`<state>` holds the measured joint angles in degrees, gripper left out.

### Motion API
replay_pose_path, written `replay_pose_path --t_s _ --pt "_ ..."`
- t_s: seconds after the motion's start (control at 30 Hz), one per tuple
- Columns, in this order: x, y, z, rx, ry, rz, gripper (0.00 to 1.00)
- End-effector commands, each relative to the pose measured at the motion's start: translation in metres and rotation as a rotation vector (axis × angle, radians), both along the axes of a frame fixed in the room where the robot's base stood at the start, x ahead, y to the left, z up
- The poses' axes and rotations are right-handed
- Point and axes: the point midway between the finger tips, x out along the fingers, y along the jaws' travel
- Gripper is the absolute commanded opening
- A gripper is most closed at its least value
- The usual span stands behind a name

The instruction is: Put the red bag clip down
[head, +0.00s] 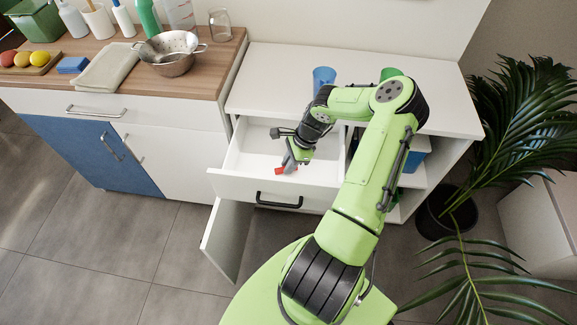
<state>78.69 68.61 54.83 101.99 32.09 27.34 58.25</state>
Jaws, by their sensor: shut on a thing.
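The red bag clip (279,171) shows at the tips of my gripper (288,165), inside the open white drawer (235,186). My gripper points downward and is shut on the clip. Part of the clip is hidden by the fingers. I cannot tell whether the clip touches the drawer floor. The rest of the drawer floor that shows is bare; my arm hides its right part.
A blue cup (323,78) and a green cup (390,73) stand on the white counter above the drawer. A cabinet door (228,238) hangs open below. A metal colander (172,54) stands on the wooden worktop at left. A potted plant (450,210) stands at right.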

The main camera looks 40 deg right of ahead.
Motion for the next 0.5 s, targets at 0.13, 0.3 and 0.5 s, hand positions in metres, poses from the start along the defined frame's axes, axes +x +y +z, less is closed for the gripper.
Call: replay_pose_path --t_s 0.13,0.3,0.5 --pt "0.0007 -0.0004 -0.0021 -0.002 -0.001 0.0 0.0" --pt "0.0004 -0.0004 -0.0048 -0.002 0.0 0.001 0.0" --pt "0.0004 -0.0005 -0.0044 -0.002 -0.001 0.0 0.43"
